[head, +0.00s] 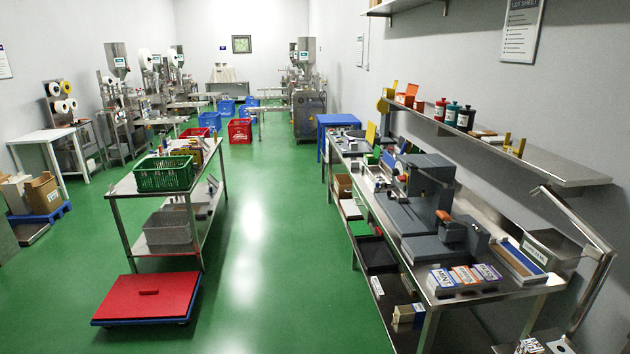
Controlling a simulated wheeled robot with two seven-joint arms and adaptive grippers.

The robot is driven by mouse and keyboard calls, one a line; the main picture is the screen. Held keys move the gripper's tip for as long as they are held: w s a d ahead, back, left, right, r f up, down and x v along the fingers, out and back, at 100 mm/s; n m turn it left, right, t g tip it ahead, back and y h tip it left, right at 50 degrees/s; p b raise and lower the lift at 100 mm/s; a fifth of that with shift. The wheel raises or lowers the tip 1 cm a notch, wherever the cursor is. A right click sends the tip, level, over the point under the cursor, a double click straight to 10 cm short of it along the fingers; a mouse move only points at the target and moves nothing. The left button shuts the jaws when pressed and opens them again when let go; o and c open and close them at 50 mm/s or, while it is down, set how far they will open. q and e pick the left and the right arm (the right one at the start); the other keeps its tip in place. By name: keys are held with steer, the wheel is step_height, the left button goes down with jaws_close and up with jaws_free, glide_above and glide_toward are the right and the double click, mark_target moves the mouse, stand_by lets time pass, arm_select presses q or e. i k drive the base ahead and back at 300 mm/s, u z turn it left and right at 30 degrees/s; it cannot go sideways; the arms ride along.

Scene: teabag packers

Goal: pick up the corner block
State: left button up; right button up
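Neither of my grippers shows in the head view. I cannot pick out the corner block for certain. Several small items, too small to tell apart, lie on the far part of the steel workbench (508,287) on the right. A dark grey press-like machine (428,180) stands on this bench. A grey block-shaped fixture with an orange-brown knob (444,216) is in front of it. Three labelled boxes (465,276) lie at the bench's near end.
A steel shelf (560,172) with jars and small boxes runs above the bench. A steel cart holds a green crate (164,173). A red-topped platform (148,292) sits on the floor by the cart. The green floor (270,240) between cart and bench is clear.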

mark_target(357, 164)
steer(key=u, duration=0.4)
steer(key=i, duration=1.95)
steer(key=u, duration=0.3)
steer(key=i, duration=3.95)
steer(key=z, duration=1.2)
steer(key=i, duration=1.45)
steer(key=z, duration=1.15)
